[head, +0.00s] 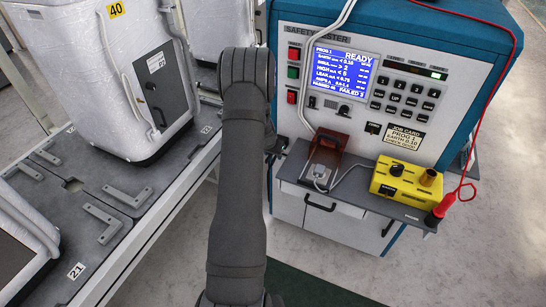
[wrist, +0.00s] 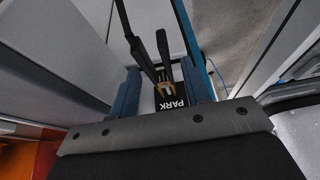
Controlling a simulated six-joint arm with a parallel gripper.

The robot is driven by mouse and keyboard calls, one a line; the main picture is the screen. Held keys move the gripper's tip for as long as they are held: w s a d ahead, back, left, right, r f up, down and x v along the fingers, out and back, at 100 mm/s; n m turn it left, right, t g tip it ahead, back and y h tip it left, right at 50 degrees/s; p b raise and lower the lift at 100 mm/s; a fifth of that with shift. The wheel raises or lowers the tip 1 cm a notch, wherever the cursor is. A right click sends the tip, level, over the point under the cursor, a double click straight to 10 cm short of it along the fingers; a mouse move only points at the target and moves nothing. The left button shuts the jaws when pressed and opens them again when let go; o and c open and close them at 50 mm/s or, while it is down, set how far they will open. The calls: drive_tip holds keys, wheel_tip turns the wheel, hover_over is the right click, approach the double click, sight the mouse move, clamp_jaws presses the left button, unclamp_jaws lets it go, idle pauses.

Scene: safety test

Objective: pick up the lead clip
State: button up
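The lead clip (wrist: 163,46) shows in the wrist view as a black clip with two long arms and brass-coloured jaws, beside a black plate marked PARK (wrist: 172,102). My gripper (wrist: 160,72) is open, with one blue finger on each side of the clip. I see gaps between the clip and both fingers; how deep the clip sits between them I cannot tell. In the head view my arm hides the clip and most of my gripper, at the left side of the blue tester (head: 400,30).
A grey shelf (head: 350,195) on the tester bears a brown socket box (head: 331,143) with a white plug, and a yellow box (head: 405,182). A bench with white appliances (head: 90,70) stands left.

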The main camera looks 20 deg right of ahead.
drive_tip(key=c, duration=0.7)
drive_tip(key=shift+o, duration=0.2)
drive_tip(key=v, duration=1.1)
drive_tip(key=shift+s+a+f, duration=0.1)
